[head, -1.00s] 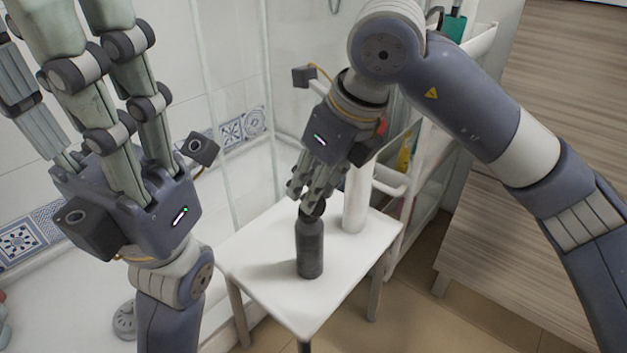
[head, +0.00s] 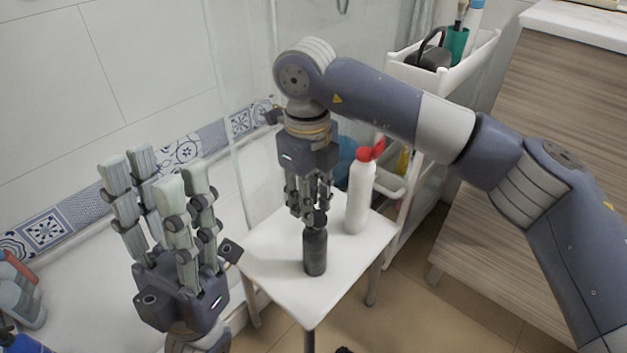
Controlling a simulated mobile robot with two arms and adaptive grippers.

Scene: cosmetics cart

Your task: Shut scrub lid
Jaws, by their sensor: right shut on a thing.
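A dark grey bottle (head: 315,252) stands upright on a small white table (head: 285,292). My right gripper (head: 309,212) points down from above and is shut on the dark bottle's black top (head: 318,218), partly hiding it. A white bottle (head: 359,200) with a red flip lid (head: 372,150) stands just behind and to the right; its lid looks tilted open. I cannot tell from the labels which bottle is the scrub. My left gripper (head: 160,172) is at the lower left, fingers pointing up, open and empty, away from the table.
A white cart (head: 462,75) with a green cup (head: 457,42) and other items stands behind right. A wooden cabinet (head: 545,110) is at the far right. Several bottles (head: 22,300) are at the lower left. The table's front part is clear.

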